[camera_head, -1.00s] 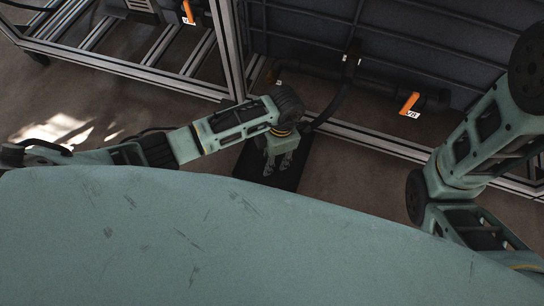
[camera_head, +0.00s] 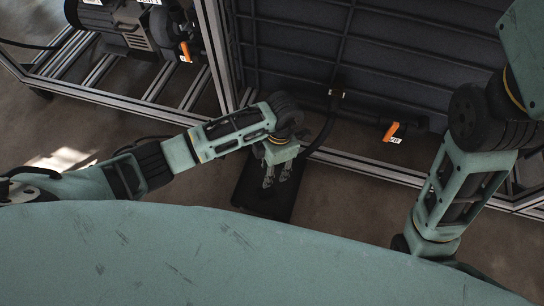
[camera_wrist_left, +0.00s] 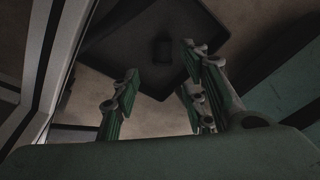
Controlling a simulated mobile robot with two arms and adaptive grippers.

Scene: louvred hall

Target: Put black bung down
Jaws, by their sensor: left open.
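The black bung (camera_wrist_left: 163,49) shows in the left wrist view as a small dark block on the black tray (camera_wrist_left: 205,18), near the tray's middle. My left gripper (camera_wrist_left: 160,68) is open, and its fingers point toward the tray with the bung in the gap between them, apart from the fingertips. In the head view the left gripper (camera_head: 277,182) hangs over the tray (camera_head: 263,208) on the floor. I cannot make out the bung there. My right arm shows at the right of the head view, but its gripper is not in view.
A metal frame with dark ribbed panels (camera_head: 300,60) stands just behind the tray. An orange-handled valve (camera_head: 391,131) is on it at the right. A motor (camera_head: 125,25) sits on a frame at upper left. Bare brown floor (camera_head: 335,205) lies right of the tray.

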